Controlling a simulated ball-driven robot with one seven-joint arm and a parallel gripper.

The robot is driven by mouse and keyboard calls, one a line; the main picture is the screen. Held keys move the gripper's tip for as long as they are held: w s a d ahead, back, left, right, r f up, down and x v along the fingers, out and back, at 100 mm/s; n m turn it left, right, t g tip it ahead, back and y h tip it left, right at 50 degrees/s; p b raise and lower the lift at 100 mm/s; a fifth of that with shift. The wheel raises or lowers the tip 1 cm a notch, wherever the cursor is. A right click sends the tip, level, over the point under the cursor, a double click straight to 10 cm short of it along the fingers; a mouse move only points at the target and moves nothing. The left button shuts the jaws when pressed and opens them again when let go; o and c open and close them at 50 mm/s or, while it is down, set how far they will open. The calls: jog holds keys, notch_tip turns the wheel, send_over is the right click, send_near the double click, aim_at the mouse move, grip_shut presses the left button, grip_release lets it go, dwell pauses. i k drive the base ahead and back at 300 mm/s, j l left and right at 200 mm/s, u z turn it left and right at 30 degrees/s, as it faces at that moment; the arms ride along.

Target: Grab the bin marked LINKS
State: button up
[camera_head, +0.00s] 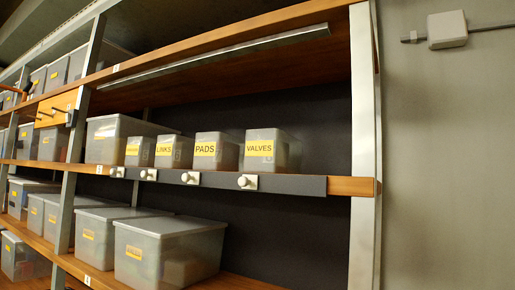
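The bin marked LINKS (170,153) is a small translucent grey bin with a yellow label. It stands on the middle shelf, in a row of small bins, left of the PADS bin (215,152) and right of a smaller bin with a yellow label too small to read (138,152). The VALVES bin (268,150) is at the right end of the row. The lower edge of the LINKS bin is near the dark strip along the shelf front. My gripper is not in view.
A dark strip (290,184) with several pale knobs runs along the middle shelf's front edge. A large lidded bin (110,138) stands left of the row. A metal upright (364,150) bounds the right side, beside a bare wall (450,160).

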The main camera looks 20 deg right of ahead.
aim_at(173, 150)
jog(key=i+j+z, duration=0.1)
jog(key=i+j, duration=0.15)
jog(key=i+j+z, duration=0.15)
jog(key=j, duration=0.25)
jog(key=i+j+z, duration=0.1)
jog(key=i+j, duration=0.2)
